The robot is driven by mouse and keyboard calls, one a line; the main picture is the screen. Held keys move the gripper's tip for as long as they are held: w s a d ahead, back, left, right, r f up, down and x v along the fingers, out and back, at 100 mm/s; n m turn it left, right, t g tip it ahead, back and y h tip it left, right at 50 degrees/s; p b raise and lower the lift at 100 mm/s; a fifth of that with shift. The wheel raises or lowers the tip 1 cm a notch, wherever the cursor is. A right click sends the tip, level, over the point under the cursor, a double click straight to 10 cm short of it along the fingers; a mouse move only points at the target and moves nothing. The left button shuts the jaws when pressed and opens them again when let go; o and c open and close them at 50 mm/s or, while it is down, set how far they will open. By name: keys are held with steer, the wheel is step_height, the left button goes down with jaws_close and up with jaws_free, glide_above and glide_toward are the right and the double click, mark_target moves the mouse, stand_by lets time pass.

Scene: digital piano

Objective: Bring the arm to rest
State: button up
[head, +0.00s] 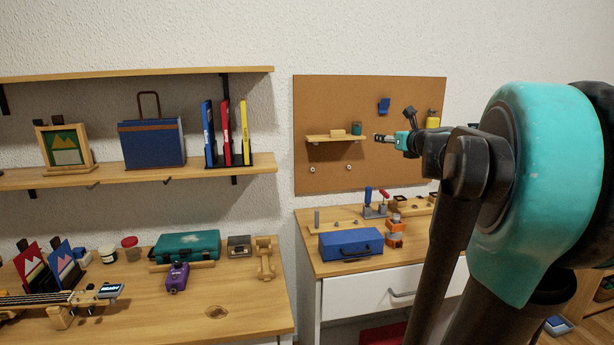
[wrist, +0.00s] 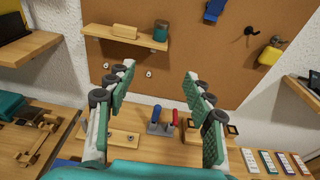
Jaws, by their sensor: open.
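My arm (head: 525,185) fills the right side of the head view, with a teal joint cover and dark links. My gripper (head: 384,138) shows small in the head view, in front of the cork board. In the wrist view my gripper (wrist: 158,78) has its two green-padded fingers spread wide apart. Nothing is between the fingers, and only the board and the bench show behind the gap. The arm is raised, with the gripper above the right-hand bench.
The cork board (head: 335,98) carries a small shelf (head: 336,138). Below it the bench (head: 316,272) holds a blue toolbox (head: 351,244) and a red-and-blue-handled tool (head: 375,205). The left table (head: 130,318) holds a teal case (head: 187,245) and a purple device (head: 177,278).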

steer(key=s+a+f+n+g, duration=0.2)
steer(key=s+a+f+n, duration=0.3)
steer(key=f, duration=0.3)
steer(key=s+a+f+n+g+y, duration=0.1)
steer(key=s+a+f+n+g, duration=0.2)
steer(key=f+n, duration=0.5)
steer(key=s+a+f+n+g, duration=0.2)
steer(key=s+a+f+n, duration=0.1)
steer(key=s+f+n, duration=0.35)
steer(key=s+d+f+n+g+h, duration=0.2)
steer(key=s+f+n, duration=0.4)
steer(key=s+f, duration=0.2)
steer(key=s+d+f+n+g+h, duration=0.1)
steer(key=s+f+n+g+h, duration=0.1)
steer(key=s+f+n, duration=0.5)
step_height(320, 180, down, 3)
steer(key=s, duration=0.2)
steer(key=shift+s+d+g, duration=0.3)
steer(key=shift+d, duration=0.1)
